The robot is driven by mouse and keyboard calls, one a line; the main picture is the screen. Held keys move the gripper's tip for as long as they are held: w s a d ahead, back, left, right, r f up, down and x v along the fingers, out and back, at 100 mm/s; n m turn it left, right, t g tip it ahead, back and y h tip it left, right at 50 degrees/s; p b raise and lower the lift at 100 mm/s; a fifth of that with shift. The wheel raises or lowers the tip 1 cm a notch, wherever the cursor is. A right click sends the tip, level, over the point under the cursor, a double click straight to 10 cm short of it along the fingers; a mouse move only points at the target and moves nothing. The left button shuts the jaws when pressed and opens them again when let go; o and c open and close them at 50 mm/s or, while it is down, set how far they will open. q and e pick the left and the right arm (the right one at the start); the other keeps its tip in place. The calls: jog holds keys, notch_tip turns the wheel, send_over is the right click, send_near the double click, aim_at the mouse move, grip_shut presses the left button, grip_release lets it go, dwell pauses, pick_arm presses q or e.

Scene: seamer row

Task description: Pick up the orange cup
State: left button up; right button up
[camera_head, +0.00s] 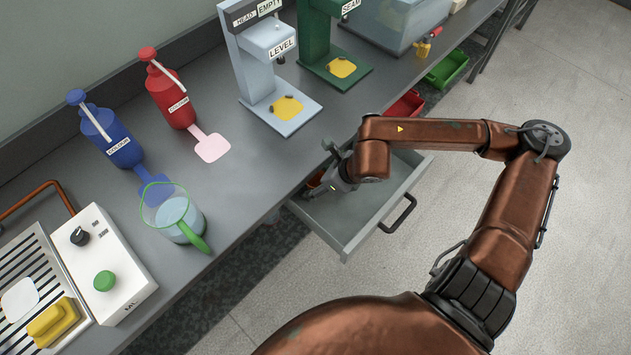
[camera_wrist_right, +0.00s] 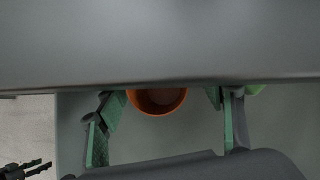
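The orange cup (camera_wrist_right: 158,101) sits in the open grey drawer (camera_head: 352,238), partly under the counter's edge, which hides its far side in the right wrist view. In the head view only a small orange patch (camera_head: 315,179) shows beside my gripper. My right gripper (camera_head: 325,187) reaches down into the drawer. In the right wrist view its two green-padded fingers (camera_wrist_right: 165,98) are spread, one on each side of the cup, with gaps between them and the cup.
The counter (camera_head: 240,190) overhangs the drawer's back. A glass jug (camera_head: 175,215) with a green handle stands near the counter edge. A red bin (camera_head: 405,105) and a green bin (camera_head: 447,69) are beyond the drawer. Something green (camera_wrist_right: 254,90) shows right of the fingers.

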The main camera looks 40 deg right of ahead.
jog(key=c, duration=1)
jog(key=shift+r, duration=0.15)
